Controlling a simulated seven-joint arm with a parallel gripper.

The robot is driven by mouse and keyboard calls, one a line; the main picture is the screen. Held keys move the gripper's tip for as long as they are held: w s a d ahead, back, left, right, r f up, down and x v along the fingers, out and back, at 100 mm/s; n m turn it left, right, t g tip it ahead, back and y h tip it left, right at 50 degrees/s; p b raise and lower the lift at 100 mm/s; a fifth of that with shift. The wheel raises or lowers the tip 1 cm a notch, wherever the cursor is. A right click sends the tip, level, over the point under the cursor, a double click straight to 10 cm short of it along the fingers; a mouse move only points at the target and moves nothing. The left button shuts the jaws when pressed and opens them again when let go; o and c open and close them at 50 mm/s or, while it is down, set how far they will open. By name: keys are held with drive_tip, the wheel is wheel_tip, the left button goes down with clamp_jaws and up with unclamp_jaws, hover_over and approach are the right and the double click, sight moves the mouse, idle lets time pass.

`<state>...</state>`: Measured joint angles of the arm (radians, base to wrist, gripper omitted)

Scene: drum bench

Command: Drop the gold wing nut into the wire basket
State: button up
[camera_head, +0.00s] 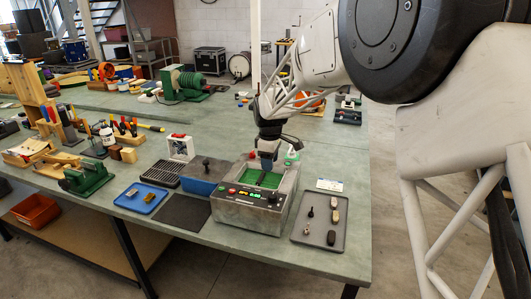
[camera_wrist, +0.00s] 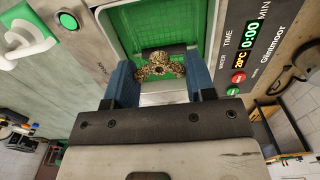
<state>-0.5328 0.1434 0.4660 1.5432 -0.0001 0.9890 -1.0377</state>
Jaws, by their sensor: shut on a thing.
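My gripper (camera_head: 267,164) points down over the open tank of a grey cleaning machine (camera_head: 240,208). In the wrist view its blue fingers (camera_wrist: 162,80) are shut on the gold wing nut (camera_wrist: 160,66), which looks dark gold and mottled. The green wire basket (camera_head: 247,178) sits in the tank; its gridded floor also shows in the wrist view (camera_wrist: 150,32), behind the nut. The nut appears above the basket floor, but its exact height is hard to tell. In the head view I cannot make out the nut.
A blue tray (camera_head: 141,204) and a black mat (camera_head: 184,215) lie further left.

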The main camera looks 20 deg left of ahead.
drive_tip(key=shift+f, duration=0.15)
idle(0.3)
drive_tip(key=shift+f, duration=1.75)
drive_tip(key=o, duration=1)
drive_tip(key=shift+r, duration=0.15)
drive_tip(key=shift+r, duration=3.75)
